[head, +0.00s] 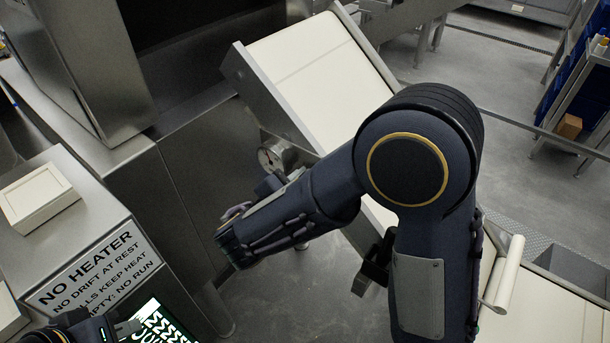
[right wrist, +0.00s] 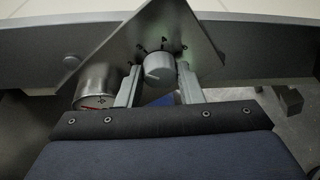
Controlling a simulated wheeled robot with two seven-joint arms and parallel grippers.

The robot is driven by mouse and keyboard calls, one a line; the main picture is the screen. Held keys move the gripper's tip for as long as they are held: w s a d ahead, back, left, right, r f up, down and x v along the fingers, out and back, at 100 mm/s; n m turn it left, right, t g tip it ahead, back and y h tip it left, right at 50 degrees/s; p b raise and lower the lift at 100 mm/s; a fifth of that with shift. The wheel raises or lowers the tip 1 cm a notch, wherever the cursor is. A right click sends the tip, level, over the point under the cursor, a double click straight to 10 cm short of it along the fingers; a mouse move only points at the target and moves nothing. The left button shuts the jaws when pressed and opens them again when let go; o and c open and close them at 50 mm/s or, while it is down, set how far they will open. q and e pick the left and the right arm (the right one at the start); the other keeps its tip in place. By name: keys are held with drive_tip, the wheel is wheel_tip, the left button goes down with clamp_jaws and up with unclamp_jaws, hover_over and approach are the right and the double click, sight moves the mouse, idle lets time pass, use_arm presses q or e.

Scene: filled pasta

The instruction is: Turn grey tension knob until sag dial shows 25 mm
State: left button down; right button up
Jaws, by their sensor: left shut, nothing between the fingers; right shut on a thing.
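The grey tension knob (right wrist: 159,68) sits on a grey angled plate in the right wrist view, with dark marks around it. My right gripper (right wrist: 160,80) is shut on the knob, one finger on each side. The sag dial (right wrist: 98,88) is a round metal gauge left of the knob, seen at a slant with some red on its face. My right arm hides the knob there. My left gripper (head: 125,327) is shut and empty at the bottom left.
A sloped conveyor with a pale belt (head: 312,75) rises behind my right arm. A metal cabinet with a NO HEATER sign (head: 100,268) and a white box (head: 38,197) stands at left. A lit green-edged screen (head: 160,325) is beside my left gripper.

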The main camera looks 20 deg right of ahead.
drive_tip(key=n+g+p, duration=0.1)
drive_tip(key=n+p, duration=0.2)
drive_tip(key=shift+w+a+g+h, duration=0.1)
drive_tip(key=shift+g+h, duration=0.2)
drive_tip(key=shift+h, duration=0.1)
drive_tip(key=shift+p, duration=0.3)
drive_tip(key=o, duration=1)
drive_tip(key=shift+c, duration=0.2)
drive_tip(key=b+v, duration=0.1)
drive_tip(key=v, duration=0.7)
drive_tip(key=shift+w, duration=0.1)
